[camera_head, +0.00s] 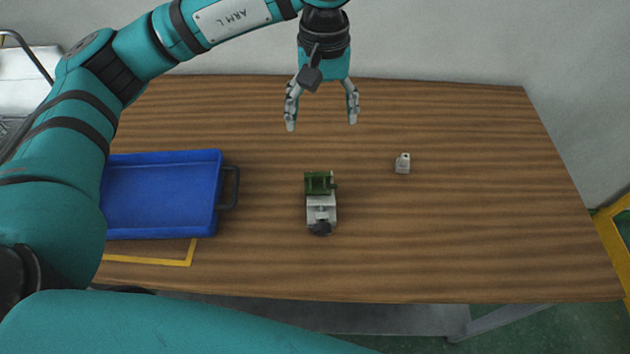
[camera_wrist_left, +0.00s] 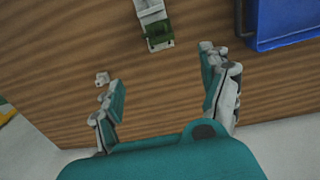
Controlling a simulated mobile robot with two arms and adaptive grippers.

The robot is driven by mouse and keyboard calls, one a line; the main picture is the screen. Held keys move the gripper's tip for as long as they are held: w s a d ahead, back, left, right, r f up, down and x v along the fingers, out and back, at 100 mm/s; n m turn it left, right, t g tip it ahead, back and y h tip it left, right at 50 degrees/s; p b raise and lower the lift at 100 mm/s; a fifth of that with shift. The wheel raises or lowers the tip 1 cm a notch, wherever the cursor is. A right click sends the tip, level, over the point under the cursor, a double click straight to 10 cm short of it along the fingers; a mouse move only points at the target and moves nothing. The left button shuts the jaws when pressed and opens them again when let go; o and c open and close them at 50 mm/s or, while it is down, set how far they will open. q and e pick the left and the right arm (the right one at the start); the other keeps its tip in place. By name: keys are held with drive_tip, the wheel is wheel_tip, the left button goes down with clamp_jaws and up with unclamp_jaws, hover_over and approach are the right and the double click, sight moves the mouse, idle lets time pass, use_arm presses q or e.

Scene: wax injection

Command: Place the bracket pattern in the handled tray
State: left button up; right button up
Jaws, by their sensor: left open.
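The green bracket pattern (camera_head: 319,183) sits at the far end of a small grey metal fixture (camera_head: 321,213) near the middle of the table. The pattern also shows in the left wrist view (camera_wrist_left: 158,38), with the fixture beyond it. The blue handled tray (camera_head: 160,192) stands on the left of the table, its dark handle (camera_head: 235,188) facing right. It looks empty where I can see it; my arm covers its left edge. My left gripper (camera_head: 322,125) is open and empty, beyond the pattern and apart from it. My right gripper is not in view.
A small light-grey block (camera_head: 402,164) with a dark hole lies right of the fixture. A yellow marking (camera_head: 150,261) shows on the table below the tray. The right side of the table is clear. A yellow frame (camera_head: 615,240) stands past the right edge.

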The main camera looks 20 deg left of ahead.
use_arm(q)
drive_tip(key=p, duration=0.3)
hover_over(317, 175)
drive_tip(key=w, duration=0.1)
drive_tip(key=f, duration=1)
drive_tip(key=shift+d+f, duration=0.25)
drive_tip(key=shift+f, duration=0.05)
drive_tip(key=f+p, duration=0.1)
drive_tip(key=f, duration=0.1)
drive_tip(key=s+f+p, duration=0.1)
drive_tip(key=f, duration=0.1)
drive_tip(key=shift+s+a+f, duration=0.1)
drive_tip(key=shift+a+f, duration=0.1)
drive_tip(key=shift+f, duration=0.5)
drive_tip(key=c, duration=1)
drive_tip(key=shift+o, duration=0.2)
drive_tip(key=shift+r, duration=0.1)
